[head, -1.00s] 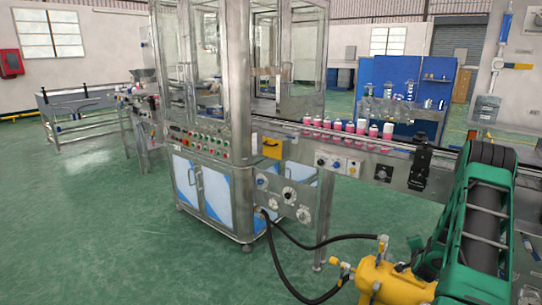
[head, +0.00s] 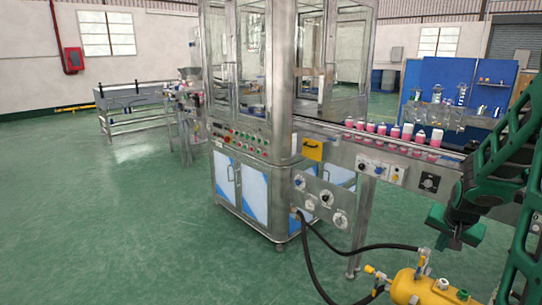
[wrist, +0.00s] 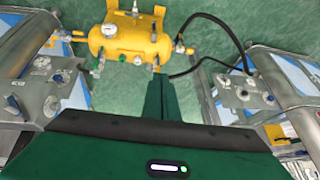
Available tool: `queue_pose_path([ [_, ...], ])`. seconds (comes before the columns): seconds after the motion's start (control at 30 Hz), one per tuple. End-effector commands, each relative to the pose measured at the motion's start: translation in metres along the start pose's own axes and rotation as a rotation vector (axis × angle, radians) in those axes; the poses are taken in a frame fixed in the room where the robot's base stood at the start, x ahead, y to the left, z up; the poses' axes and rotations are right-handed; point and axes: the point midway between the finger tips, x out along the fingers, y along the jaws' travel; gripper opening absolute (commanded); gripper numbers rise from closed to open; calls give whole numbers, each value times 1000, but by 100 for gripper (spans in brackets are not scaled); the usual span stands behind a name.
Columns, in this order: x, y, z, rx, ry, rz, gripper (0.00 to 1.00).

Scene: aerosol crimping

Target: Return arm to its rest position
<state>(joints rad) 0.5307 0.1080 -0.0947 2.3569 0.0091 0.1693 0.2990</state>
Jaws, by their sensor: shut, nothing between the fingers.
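My gripper (wrist: 158,82) shows in the wrist view as green fingers pressed together, shut and empty, pointing toward the floor near the yellow tank (wrist: 128,40). In the head view my green and black arm is bent at the right edge. My gripper (head: 455,232) hangs there in front of the conveyor, above and to the right of the yellow tank (head: 430,288). From these views I cannot tell its exact gap to the conveyor.
The crimping machine (head: 240,187) with glass panels stands at the centre. Its conveyor (head: 400,172) runs right, carrying several pink cans with white tops. Black hoses (head: 318,262) run from the machine to the tank. Green floor (head: 110,220) is clear on the left.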

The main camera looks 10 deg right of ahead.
Motion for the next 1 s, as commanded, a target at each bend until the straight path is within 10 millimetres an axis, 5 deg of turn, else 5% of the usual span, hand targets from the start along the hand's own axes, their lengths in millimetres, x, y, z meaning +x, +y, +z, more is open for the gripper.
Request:
queue_pose_path([
  [0.3,-102,18,90,-169,-205,48,0],
  [0.6,-180,49,182,-305,-414,41,0],
  [0.8,-204,63,216,-351,-495,29,0],
  [1.0,-208,66,222,-359,-512,27,0],
])
